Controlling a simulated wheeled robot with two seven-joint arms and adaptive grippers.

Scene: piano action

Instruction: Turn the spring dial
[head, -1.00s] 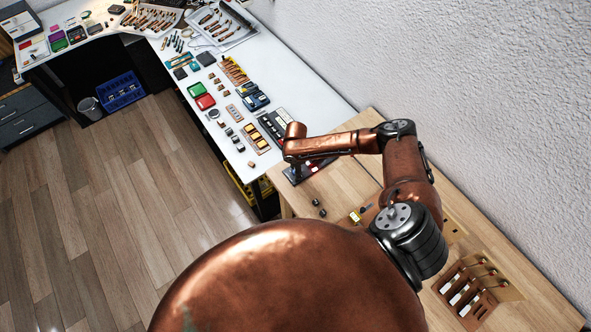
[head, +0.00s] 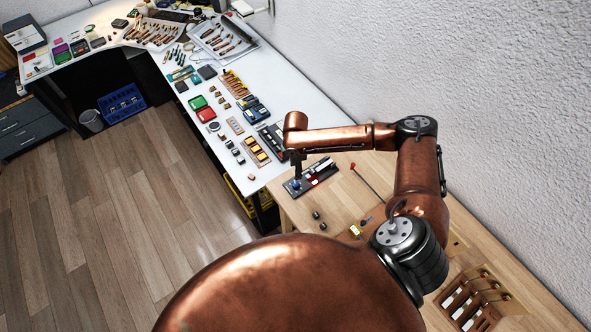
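A dark board (head: 322,173) lies on the wooden bench and carries red and white parts. At its near left end is a small blue round part (head: 294,184), which may be the spring dial; it is too small to be sure. My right gripper (head: 297,177) points down directly over this end, at or just above the blue part. Its fingers are small and dark, so I cannot tell whether they are open, shut or touching it. My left gripper is not in view.
Two small dark pieces (head: 319,220) sit nearer. A wooden rack (head: 470,302) stands at the lower right. The white table (head: 285,85) beyond holds many small parts and trays.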

